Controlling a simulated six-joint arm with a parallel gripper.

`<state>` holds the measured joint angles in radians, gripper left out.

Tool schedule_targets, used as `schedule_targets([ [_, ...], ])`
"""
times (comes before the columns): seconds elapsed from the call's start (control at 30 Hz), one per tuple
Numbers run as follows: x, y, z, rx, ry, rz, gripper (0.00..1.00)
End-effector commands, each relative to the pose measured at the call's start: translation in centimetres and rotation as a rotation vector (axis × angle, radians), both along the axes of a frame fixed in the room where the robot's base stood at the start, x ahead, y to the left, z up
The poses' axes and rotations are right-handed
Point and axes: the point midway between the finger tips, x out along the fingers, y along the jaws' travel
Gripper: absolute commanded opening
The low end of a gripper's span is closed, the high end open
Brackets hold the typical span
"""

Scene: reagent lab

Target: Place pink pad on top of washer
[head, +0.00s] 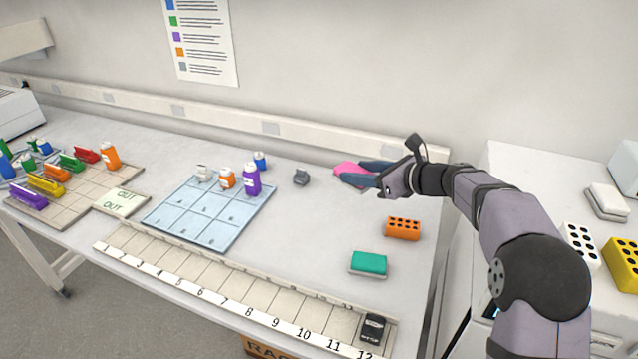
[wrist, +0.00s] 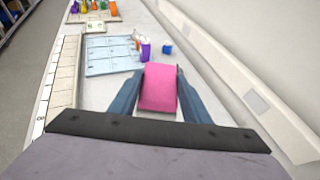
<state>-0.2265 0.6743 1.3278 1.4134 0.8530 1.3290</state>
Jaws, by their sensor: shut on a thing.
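The pink pad (head: 348,169) is at the back right of the white bench in the head view. My gripper (head: 362,176) is shut on it, with the blue fingers along its sides. In the wrist view the pink pad (wrist: 159,88) sits between the two fingers of my gripper (wrist: 158,95). I cannot tell whether the pad touches the bench. A white machine (head: 520,185) stands right of the bench and may be the washer; no label names it. My arm hides part of its top.
A white pad (head: 606,201), a white rack (head: 579,246) and a yellow rack (head: 622,264) are on the machine's right side. An orange rack (head: 403,229), a green pad (head: 368,263) and a small grey object (head: 301,177) are on the bench. The machine's back left top looks clear.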

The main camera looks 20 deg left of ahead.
Motion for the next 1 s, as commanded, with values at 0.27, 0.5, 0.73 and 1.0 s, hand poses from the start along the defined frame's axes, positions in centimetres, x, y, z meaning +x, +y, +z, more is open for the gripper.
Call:
schedule_targets([
  [0.27, 4.4, -10.9, 6.1, 0.0, -0.002, -0.179, 0.18],
  [0.5, 6.2, -20.5, 10.4, -0.001, -0.001, -0.335, 0.18],
  [0.73, 6.5, -29.5, 13.9, 0.0, -0.001, -0.499, 0.18],
  [1.0, 5.7, -35.2, 13.9, 0.0, 0.005, -0.659, 0.18],
])
